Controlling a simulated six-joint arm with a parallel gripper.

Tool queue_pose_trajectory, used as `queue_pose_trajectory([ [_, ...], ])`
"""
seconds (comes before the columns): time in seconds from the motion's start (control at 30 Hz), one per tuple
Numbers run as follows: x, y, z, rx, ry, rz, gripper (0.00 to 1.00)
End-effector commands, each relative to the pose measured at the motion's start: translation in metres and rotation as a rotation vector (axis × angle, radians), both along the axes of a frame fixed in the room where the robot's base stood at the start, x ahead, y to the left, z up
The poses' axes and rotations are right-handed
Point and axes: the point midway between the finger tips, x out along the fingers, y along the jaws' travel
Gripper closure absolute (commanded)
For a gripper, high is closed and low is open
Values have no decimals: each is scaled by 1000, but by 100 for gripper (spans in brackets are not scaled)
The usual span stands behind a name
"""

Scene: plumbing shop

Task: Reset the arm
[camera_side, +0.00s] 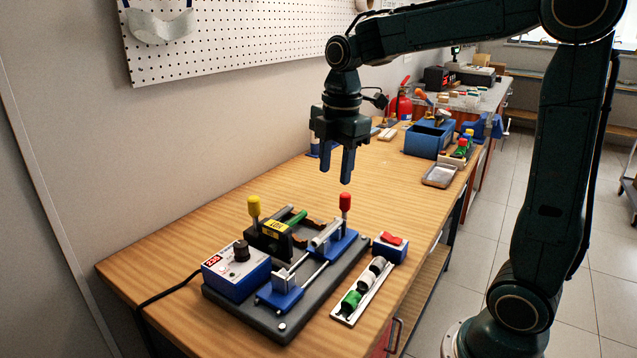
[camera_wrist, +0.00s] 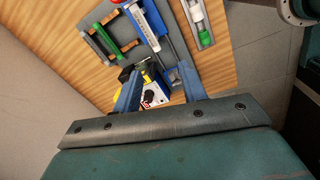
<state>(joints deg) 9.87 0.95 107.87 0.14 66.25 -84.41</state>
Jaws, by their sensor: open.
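My gripper (camera_side: 336,165) hangs above the wooden bench in the side view, fingers pointing down, open and empty. In the wrist view its two blue fingers (camera_wrist: 160,90) stand apart with nothing held between them. Below and in front of it is a dark base plate (camera_side: 232,318) carrying a fixture. On it are a blue-and-white control box (camera_side: 236,275), a black block with a yellow label (camera_side: 272,238), a green rod (camera_side: 297,217), and blue carriages on rails. A yellow-knobbed lever (camera_side: 254,206) and a red-knobbed lever (camera_side: 345,202) stand upright.
A tray of fittings (camera_side: 352,308) and a blue box with a red switch (camera_side: 390,246) lie right of the plate. A blue bin (camera_side: 428,140) and a shallow tray (camera_side: 439,175) stand farther back. The bench (camera_side: 215,215) is clear left of the gripper. A pegboard wall (camera_side: 230,40) borders it.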

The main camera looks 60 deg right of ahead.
Motion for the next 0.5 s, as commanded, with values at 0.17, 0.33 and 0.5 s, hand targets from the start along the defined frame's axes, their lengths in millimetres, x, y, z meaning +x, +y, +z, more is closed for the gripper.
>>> queue_pose_trajectory([
  [0.17,-33,16,12,19,-78,-218,58],
  [0.33,-64,29,18,57,-150,-430,58],
  [0.5,-94,40,17,114,-217,-640,58],
])
